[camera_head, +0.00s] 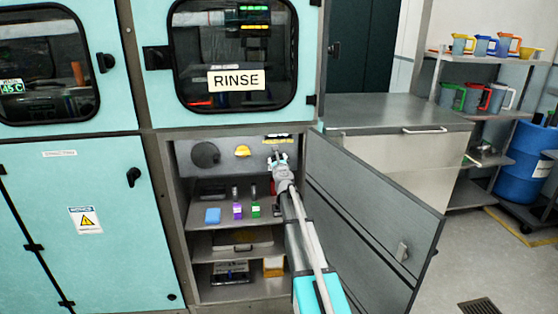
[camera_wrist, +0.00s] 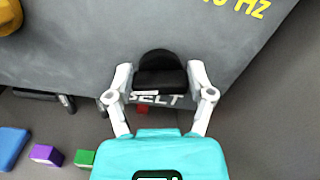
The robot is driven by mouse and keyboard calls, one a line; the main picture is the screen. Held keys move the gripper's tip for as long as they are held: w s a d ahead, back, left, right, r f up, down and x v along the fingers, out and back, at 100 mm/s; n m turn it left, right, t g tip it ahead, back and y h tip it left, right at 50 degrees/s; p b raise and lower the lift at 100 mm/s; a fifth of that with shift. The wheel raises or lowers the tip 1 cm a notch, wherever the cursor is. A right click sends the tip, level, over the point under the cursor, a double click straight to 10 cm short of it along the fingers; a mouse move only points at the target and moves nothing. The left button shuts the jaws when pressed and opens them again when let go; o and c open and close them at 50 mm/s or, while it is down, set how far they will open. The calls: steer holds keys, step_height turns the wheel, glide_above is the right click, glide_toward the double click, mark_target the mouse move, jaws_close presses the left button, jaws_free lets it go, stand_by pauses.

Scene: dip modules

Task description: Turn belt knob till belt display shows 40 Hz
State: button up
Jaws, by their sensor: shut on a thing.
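The black belt knob (camera_wrist: 160,68) sits on the grey panel, with the white letters BELT just below it in the wrist view. My gripper (camera_wrist: 161,80) has its two white fingers on either side of the knob, shut on it. In the head view my gripper (camera_head: 279,161) is at the right end of the panel and hides most of the knob. The belt display shows in the wrist view as yellow text (camera_wrist: 240,5) ending in "0 Hz"; its top is cut off and the first digit is not clear. In the head view the display (camera_head: 277,138) is too small to read.
A yellow knob (camera_head: 242,151) and a dark round part (camera_head: 206,155) share the panel (camera_head: 224,161). A shelf (camera_head: 225,224) below holds a blue block (camera_head: 212,216), a purple item (camera_head: 237,211) and a green item (camera_head: 255,210). The open cabinet door (camera_head: 370,210) stands right of my arm.

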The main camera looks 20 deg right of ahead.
steer(key=n, duration=0.4)
steer(key=shift+n, duration=0.3)
steer(key=n, duration=0.4)
steer(key=shift+a+f, duration=0.15)
steer(key=shift+n, duration=0.3)
steer(key=o, duration=1.1)
steer(key=v, duration=1.2)
